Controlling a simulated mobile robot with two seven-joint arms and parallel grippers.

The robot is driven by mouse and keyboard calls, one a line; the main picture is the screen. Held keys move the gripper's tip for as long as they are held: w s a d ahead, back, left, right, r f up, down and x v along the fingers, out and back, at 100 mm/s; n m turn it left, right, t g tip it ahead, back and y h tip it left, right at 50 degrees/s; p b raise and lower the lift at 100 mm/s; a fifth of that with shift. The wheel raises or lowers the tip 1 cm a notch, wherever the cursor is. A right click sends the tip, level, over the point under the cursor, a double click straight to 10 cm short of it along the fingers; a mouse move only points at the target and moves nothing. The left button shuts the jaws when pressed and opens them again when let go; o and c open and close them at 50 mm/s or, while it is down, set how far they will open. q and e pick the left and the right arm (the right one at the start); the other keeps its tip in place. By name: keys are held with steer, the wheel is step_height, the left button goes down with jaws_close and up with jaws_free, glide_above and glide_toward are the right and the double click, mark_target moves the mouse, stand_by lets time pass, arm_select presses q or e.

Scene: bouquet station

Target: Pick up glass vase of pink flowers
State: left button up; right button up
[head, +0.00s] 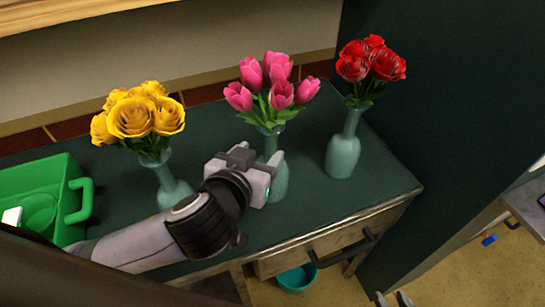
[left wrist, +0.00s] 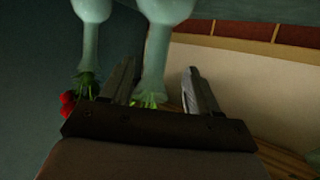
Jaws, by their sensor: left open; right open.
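The glass vase of pink flowers (head: 278,185) stands upright on the dark green tabletop, in the middle of three vases. Its pink tulips (head: 272,82) show clearly above my left gripper (head: 270,172), which partly hides the vase's body and neck. The left wrist view is upside down: my left gripper (left wrist: 158,82) is open, and the neck of the pale vase (left wrist: 156,60) appears between its two fingers. I cannot tell whether either finger touches the glass. My right gripper (head: 392,299) shows only its tips at the bottom edge of the head view, apart from the vases.
A vase of yellow roses (head: 166,182) stands to the left, partly behind my left arm. A vase of red roses (head: 343,155) stands to the right; it also shows in the left wrist view (left wrist: 89,45). A green bin (head: 75,172) sits at far left. A drawer (head: 330,245) is below.

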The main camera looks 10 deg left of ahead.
mark_target(268, 150)
arm_select(q)
steer(key=b+x, duration=0.1)
steer(key=x, duration=0.1)
steer(key=b+x, duration=0.2)
steer(key=x, duration=0.1)
steer(key=shift+d+f, duration=0.2)
steer(key=shift+d, duration=0.05)
steer(key=shift+w, duration=0.4)
jaws_close()
stand_by(0.9)
